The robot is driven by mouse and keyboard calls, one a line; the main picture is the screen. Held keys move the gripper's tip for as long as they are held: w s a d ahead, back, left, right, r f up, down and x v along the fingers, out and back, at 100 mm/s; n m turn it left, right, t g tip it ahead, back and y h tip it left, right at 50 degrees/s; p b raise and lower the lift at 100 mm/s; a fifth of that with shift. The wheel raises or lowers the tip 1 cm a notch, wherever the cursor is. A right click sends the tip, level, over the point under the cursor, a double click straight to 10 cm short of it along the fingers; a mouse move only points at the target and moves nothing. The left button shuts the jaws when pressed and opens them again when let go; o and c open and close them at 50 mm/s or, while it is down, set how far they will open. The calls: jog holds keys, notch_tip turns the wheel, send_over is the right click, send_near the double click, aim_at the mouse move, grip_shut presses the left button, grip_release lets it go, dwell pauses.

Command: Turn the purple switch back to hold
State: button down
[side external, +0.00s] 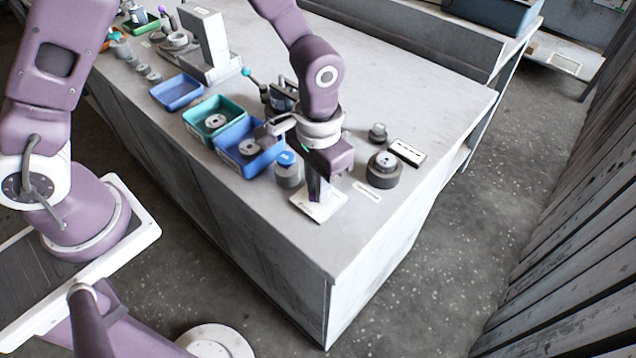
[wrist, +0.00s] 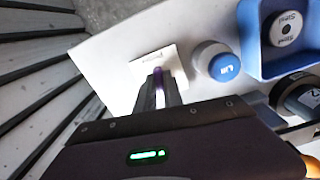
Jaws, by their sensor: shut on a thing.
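The purple switch (wrist: 158,77) shows in the wrist view as a narrow purple strip between my fingertips. It stands on a white square plate (wrist: 146,62), and the lettering on the plate is too small to read. In the side external view the plate (side external: 329,208) lies near the table's front end. My gripper (side external: 316,196) points down over it, and its fingers hide the switch there. In the wrist view my gripper (wrist: 159,86) is closed with the switch between its fingers. The switch's setting cannot be read.
A grey cylinder with a blue cap (side external: 287,172) stands close left of my gripper. A blue tray (side external: 231,156) and a green tray (side external: 203,131) lie beyond it. A dark round part (side external: 383,172) and a white block (side external: 408,152) sit to the right. The table's front corner is clear.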

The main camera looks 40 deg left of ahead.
jog(key=n, duration=0.4)
jog(key=shift+w, duration=0.1)
jog(key=n, duration=0.4)
jog(key=shift+n, duration=0.4)
jog(key=c, duration=1.6)
grip_release()
jog(key=shift+o, duration=0.2)
jog(key=shift+r, duration=0.1)
jog(key=shift+r, duration=2.9)
